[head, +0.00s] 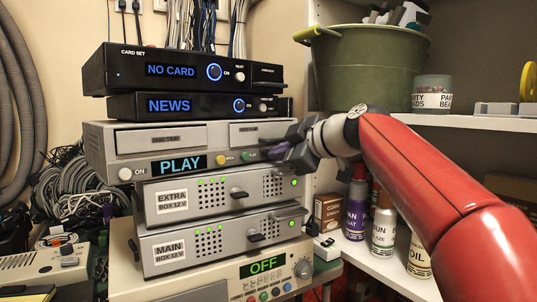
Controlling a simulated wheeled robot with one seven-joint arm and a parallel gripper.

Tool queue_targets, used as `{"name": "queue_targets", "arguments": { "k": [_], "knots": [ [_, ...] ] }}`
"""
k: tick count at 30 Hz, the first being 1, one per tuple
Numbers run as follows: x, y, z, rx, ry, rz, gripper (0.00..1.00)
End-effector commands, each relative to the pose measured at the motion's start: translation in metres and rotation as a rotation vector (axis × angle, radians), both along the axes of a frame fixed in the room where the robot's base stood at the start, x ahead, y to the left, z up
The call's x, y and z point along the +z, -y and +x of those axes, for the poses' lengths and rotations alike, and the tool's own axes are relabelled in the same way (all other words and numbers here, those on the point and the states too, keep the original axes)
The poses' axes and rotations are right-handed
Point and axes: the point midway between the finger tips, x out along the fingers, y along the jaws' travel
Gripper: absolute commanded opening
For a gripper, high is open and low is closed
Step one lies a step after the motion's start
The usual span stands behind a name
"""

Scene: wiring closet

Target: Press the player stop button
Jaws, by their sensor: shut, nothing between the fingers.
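The player (134,140) is a silver box in the middle of the stack, with a blue PLAY display (179,165). A white ON button (125,174) sits at its left end. To the right of the display are a yellow button (221,160) and a green button (244,156), with small labels I can barely read. No button marked stop shows; the right end of the player's front is hidden behind my gripper. My gripper (268,153) is shut and empty, pointing left in front of that right end. I cannot tell whether it touches the panel.
Two black boxes, NO CARD (120,70) and NEWS (128,107), stand above the player. Below are EXTRA (213,208) and MAIN (212,252) boxes and an OFF unit (235,287). A right-hand shelf (480,122) holds a green tub (365,75); cans stand below.

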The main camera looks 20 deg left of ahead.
Motion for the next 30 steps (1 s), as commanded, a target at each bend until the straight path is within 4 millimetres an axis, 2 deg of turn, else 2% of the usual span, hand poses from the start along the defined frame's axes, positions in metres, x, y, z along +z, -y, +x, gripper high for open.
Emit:
{"name": "queue_targets", "arguments": {
  "k": [17, 26, 30],
  "knots": [
    [0.0, -0.009, 0.004, 0.0, 0.0, 0.0, 0.0],
    [0.002, 0.012, -0.006, -0.001, 0.001, 0.001, 0.0],
    [0.01, 0.019, -0.01, -0.001, 0.001, 0.002, 0.0]
  ]
}}
